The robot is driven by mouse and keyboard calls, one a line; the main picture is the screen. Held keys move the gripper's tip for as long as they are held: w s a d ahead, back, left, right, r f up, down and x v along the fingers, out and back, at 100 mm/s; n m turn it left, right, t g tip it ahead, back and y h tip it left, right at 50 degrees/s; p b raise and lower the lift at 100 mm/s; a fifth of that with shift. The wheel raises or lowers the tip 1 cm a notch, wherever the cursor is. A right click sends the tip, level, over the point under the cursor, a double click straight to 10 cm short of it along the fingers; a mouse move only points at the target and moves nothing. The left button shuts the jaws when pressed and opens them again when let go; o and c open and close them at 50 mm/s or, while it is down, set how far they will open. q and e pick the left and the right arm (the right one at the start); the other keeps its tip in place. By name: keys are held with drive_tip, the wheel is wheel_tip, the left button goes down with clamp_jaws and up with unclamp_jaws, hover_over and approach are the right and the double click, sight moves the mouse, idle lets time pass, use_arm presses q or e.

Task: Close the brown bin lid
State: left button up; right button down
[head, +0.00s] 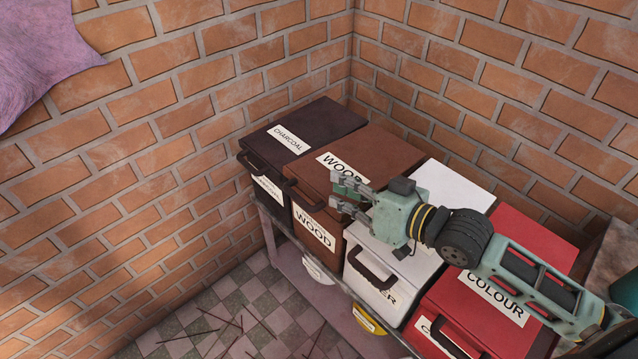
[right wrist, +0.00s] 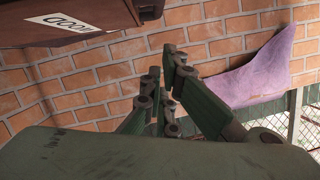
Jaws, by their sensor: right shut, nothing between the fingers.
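The brown bin (head: 312,228) stands in a row of bins in the corner and bears a WOOD label on its front. Its brown lid (head: 365,148), with another WOOD label, lies down flat over the bin, looking closed; a small gap cannot be ruled out. The dark handle (head: 304,196) is at its front. My right gripper (head: 342,193) is shut and empty, at the lid's front right corner; contact cannot be told. In the right wrist view, the gripper (right wrist: 160,85) is below and beside the brown bin (right wrist: 100,30).
A black CHARCOAL bin (head: 335,117) stands to the left. A white bin (head: 385,268) and a red COLOUR bin (head: 535,240) stand to the right, partly behind my right arm. Brick walls close off the back. The tiled floor (head: 240,310) in front holds scattered sticks.

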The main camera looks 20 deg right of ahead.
drive_tip(key=s+a+n, duration=0.1)
drive_tip(key=a+n, duration=0.1)
drive_tip(key=n+t+h+p, duration=0.1)
drive_tip(key=h, duration=0.1)
hover_over(303, 201)
drive_tip(key=shift+s+f, duration=0.15)
drive_tip(key=f, duration=0.3)
drive_tip(key=shift+w+a, duration=0.1)
drive_tip(key=shift+w, duration=0.15)
drive_tip(key=shift+f, duration=0.65)
drive_tip(key=shift+f, duration=0.1)
